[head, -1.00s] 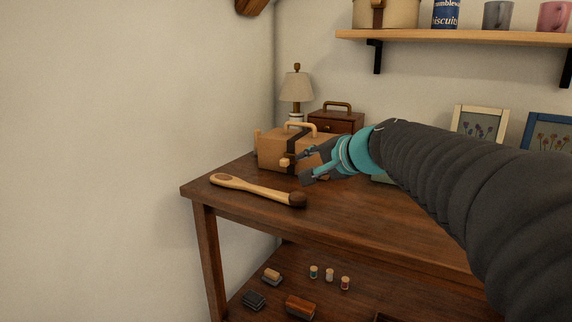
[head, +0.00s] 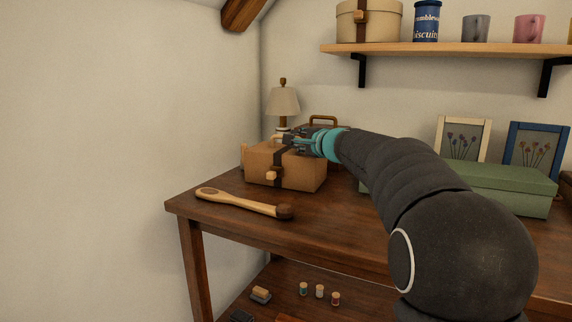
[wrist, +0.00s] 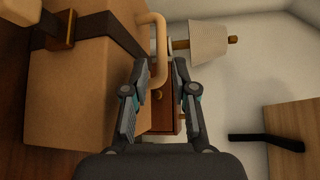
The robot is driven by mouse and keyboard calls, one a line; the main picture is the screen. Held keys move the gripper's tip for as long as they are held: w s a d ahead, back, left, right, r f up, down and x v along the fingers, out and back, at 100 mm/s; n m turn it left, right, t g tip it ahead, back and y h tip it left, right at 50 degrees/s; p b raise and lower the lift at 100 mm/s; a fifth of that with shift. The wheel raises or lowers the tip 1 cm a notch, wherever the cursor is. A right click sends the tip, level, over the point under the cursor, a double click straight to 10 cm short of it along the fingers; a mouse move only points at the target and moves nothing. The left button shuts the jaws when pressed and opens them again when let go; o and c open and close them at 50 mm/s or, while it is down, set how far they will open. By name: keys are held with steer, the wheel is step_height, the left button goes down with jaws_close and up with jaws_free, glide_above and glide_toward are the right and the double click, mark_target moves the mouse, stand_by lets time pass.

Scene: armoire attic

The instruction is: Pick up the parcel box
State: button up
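The parcel box (head: 305,174) is a tan box with a dark strap, a pale front clasp and a light handle on top. It stands on the wooden table at the back left. My gripper (head: 300,139) is at the top of the box in the head view and hides most of the handle there. In the wrist view the box (wrist: 75,100) fills the left side, and its handle (wrist: 161,45) shows between the two fingertips of my gripper (wrist: 161,68). The fingers are apart; I cannot tell whether either touches the handle.
A wooden brush (head: 245,203) lies in front of the box on the table (head: 340,232). A lamp (head: 283,103) and a brown handled chest (wrist: 162,118) stand behind. A green box (head: 500,188) and framed pictures are to the right. A shelf (head: 440,48) hangs above.

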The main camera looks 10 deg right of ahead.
steer(key=shift+p+x, duration=0.7)
steer(key=shift+x, duration=2.15)
steer(key=shift+r, duration=0.1)
steer(key=shift+d, duration=0.1)
jaws_close()
